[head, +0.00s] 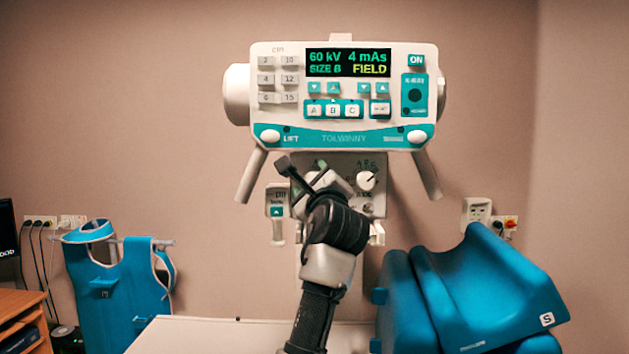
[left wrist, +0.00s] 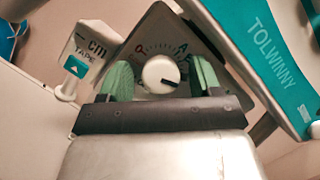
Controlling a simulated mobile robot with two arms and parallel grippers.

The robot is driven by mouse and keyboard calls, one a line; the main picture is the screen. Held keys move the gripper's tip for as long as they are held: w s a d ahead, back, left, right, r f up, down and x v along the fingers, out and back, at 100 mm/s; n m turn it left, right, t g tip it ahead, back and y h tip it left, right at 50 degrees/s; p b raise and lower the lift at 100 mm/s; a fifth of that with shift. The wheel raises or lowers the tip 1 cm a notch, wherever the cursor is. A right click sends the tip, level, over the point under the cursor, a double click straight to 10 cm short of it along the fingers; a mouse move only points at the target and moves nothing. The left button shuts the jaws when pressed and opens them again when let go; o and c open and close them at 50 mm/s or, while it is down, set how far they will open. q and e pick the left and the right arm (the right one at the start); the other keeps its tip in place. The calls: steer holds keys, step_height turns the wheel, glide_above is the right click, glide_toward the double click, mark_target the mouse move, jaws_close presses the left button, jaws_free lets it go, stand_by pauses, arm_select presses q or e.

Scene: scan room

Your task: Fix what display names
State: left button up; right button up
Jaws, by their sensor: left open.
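The control head (head: 345,100) has a lit display (head: 348,63) reading "60 kV 4 mAs" and "SIZE B" in green, with "FIELD" in yellow. Below it is a grey panel (head: 381,160) with a white knob (head: 367,180) at its right. My left gripper (head: 318,172) is in front of the panel's left part and hides some of it. In the left wrist view, the open gripper (left wrist: 162,80) has its green-padded fingers on either side of a white knob (left wrist: 160,74) with a dark pointer mark and a dial scale.
A tape unit (head: 276,200) hangs left of the panel; it also shows in the left wrist view (left wrist: 85,55). The control head's slanted handles flank the panel. A white tabletop (head: 215,335) lies below. Blue cushions (head: 480,290) stand right, a blue apron (head: 115,285) left.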

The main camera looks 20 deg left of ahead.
arm_select(q)
steer(key=c, duration=0.9)
steer(key=shift+n, duration=0.5)
steer(key=shift+d+n+g+y+p, duration=0.15)
steer(key=shift+n+g+p, duration=0.35)
steer(key=shift+n, duration=0.8)
steer(key=shift+a+n+g+y+p, duration=0.1)
steer(key=shift+n+g+p, duration=0.3)
steer(key=shift+n, duration=0.9)
steer(key=shift+d+n+g+y+p, duration=0.2)
steer(key=shift+n+g, duration=0.5)
steer(key=shift+n, duration=0.6)
steer(key=shift+a, duration=0.15)
steer(key=o, duration=0.9)
